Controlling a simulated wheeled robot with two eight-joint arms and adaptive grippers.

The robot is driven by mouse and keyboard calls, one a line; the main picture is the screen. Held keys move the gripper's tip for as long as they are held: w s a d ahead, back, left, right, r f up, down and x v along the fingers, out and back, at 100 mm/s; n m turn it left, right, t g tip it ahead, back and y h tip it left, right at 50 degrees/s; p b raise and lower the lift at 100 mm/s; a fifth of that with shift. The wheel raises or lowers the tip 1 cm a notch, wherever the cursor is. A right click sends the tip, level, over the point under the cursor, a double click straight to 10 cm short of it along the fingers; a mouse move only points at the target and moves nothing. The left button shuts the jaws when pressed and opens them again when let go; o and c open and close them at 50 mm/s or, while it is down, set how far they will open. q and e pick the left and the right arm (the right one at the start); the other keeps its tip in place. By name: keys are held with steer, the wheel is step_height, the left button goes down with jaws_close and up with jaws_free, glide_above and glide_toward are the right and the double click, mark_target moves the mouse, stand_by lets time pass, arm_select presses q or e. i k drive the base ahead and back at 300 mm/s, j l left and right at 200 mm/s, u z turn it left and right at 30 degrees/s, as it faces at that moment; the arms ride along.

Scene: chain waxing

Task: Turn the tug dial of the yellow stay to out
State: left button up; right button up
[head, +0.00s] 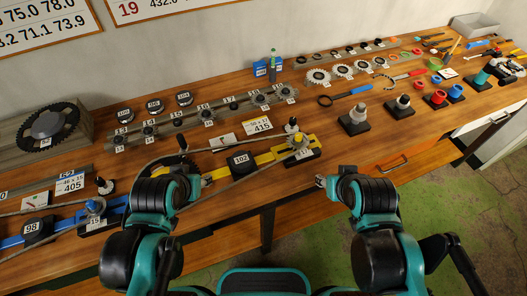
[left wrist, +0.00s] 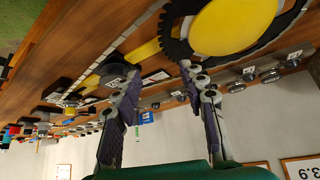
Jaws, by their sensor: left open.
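The yellow stay (head: 265,158) lies along the table's front in the head view. I cannot read any dial marks. In the left wrist view the yellow bar (left wrist: 146,50) runs to a toothed ring with a yellow disc (left wrist: 228,25) at the top. My left gripper (left wrist: 160,68) is open and empty there, below the ring and bar. In the head view it (head: 205,179) is by the stay's left part. My right gripper (head: 320,181) is off the table's front edge, its fingers too small to judge.
A blue stay (head: 62,226) with a block labelled 98 lies at the left. Numbered knobs line a rail (head: 200,116) behind. Black-based posts (head: 355,122), sprockets and coloured cups stand at the right.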

mark_target(292, 120)
steer(key=l+z, duration=0.15)
steer(key=z, duration=0.3)
steer(key=l+z, duration=0.15)
steer(key=z, duration=0.35)
steer(key=i+z, duration=0.25)
steer(key=z, duration=0.15)
